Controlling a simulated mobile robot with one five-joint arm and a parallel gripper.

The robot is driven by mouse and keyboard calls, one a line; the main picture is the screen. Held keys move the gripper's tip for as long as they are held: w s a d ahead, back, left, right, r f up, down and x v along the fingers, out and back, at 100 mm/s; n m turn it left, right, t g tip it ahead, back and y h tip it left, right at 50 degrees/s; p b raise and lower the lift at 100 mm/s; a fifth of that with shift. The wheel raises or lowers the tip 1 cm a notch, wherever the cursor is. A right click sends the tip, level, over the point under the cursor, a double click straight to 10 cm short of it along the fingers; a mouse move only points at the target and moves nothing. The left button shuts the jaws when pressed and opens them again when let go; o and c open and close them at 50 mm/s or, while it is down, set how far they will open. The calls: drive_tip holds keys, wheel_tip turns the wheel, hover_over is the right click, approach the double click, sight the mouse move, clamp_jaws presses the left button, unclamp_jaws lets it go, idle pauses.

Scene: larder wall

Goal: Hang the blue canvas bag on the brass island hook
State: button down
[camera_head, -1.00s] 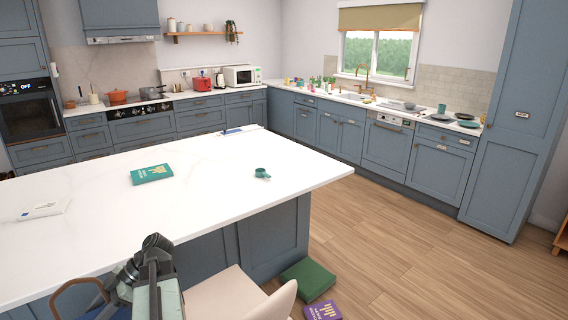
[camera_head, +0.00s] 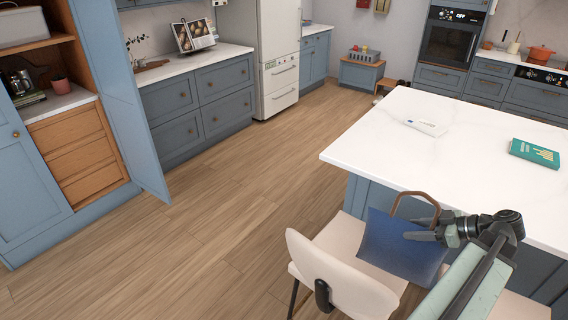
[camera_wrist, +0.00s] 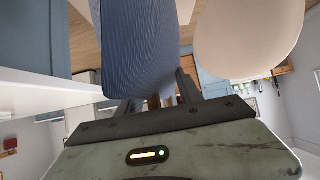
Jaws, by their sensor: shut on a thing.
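The blue canvas bag (camera_head: 396,247) hangs at my gripper (camera_head: 420,235) in the head view, with its brown handle loop (camera_head: 413,194) standing up above it. The bag is in front of the kitchen island's side and over or beside a cream chair; I cannot tell whether it touches either. In the wrist view the ribbed blue bag (camera_wrist: 140,45) fills the space beyond my gripper (camera_wrist: 158,98), whose fingers are shut on it, with a brown piece between them. I cannot make out the brass island hook in either view.
The white island top (camera_head: 450,135) holds a teal book (camera_head: 534,153) and a white packet (camera_head: 427,127). A cream chair (camera_head: 335,270) stands close to the bag. A blue cupboard door (camera_head: 118,95) stands open at left. The wooden floor (camera_head: 225,215) between is clear.

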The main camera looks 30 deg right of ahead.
drive_tip(key=w+a+f+b, duration=0.1)
drive_tip(key=w+f, duration=0.1)
drive_tip(key=w, duration=1.1)
drive_tip(key=shift+w, duration=0.2)
drive_tip(key=shift+w+a+f+b, duration=0.1)
drive_tip(key=shift+w+f+b, duration=0.55)
drive_tip(key=shift+f+b, duration=0.25)
drive_tip(key=shift+w+f+b, duration=0.6)
drive_tip(key=shift+f+b, duration=0.2)
drive_tip(key=shift+b, duration=0.05)
drive_tip(key=shift+f, duration=0.15)
drive_tip(key=c, duration=0.8)
unclamp_jaws()
